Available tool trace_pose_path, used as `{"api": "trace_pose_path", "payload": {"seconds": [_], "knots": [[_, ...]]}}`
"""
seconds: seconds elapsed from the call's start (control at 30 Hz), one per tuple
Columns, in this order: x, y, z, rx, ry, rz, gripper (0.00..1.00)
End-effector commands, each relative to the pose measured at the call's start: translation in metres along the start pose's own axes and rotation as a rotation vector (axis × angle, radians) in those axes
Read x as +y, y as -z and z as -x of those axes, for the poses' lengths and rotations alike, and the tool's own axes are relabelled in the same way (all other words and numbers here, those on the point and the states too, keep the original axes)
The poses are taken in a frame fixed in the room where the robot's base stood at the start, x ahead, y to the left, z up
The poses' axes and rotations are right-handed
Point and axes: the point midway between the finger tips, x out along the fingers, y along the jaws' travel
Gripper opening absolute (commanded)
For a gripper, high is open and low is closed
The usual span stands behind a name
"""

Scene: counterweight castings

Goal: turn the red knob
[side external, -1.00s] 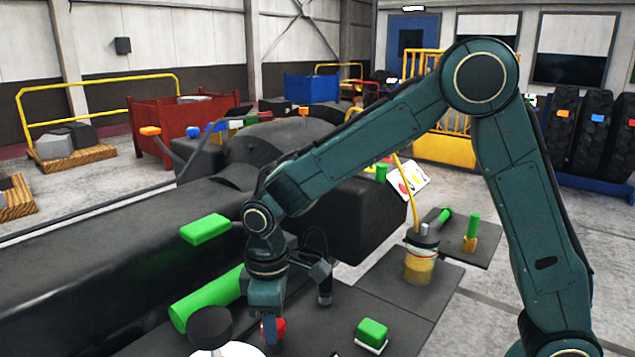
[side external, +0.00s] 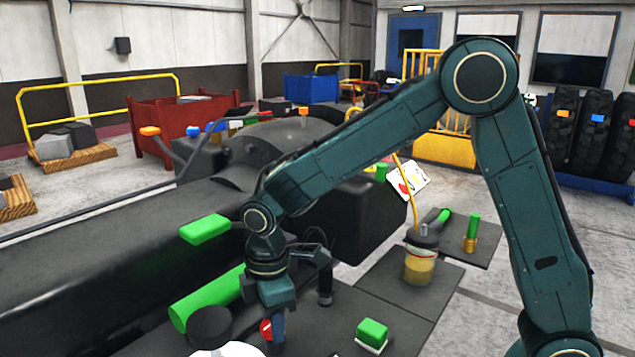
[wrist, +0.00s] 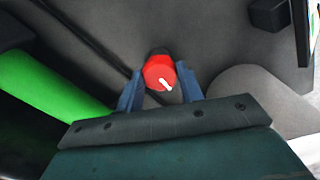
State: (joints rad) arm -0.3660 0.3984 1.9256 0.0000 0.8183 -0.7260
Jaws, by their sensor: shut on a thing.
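The red knob (wrist: 160,72) is a round cap with a white pointer line, seen between the two blue fingers of my gripper (wrist: 161,88) in the wrist view. The white line points down and to the right there. In the side external view the red knob (side external: 266,329) shows at the left of my gripper (side external: 272,328), partly covered by a finger. My gripper is shut on the knob.
A green cylinder (side external: 206,298) lies left of my gripper, and a dark round cap (side external: 210,327) stands near it. A green block on a white base (side external: 371,334) sits to the right. A jar with yellow contents (side external: 420,262) stands farther back.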

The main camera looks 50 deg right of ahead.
Motion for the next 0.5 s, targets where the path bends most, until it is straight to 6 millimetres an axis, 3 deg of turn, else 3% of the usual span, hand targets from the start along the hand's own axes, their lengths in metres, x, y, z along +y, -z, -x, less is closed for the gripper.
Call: {"api": "trace_pose_path", "payload": {"seconds": [0.13,0.17,0.23,0.5], "knots": [[0.0004,0.0007,0.0015,0.003,-0.002,-0.001,0.14],[0.0004,0.0007,0.0015,0.003,-0.002,-0.001,0.43],[0.0004,0.0007,0.0014,0.003,-0.002,-0.001,0.57],[0.0002,0.0003,0.0006,0.001,-0.001,-0.002,0.59]]}}
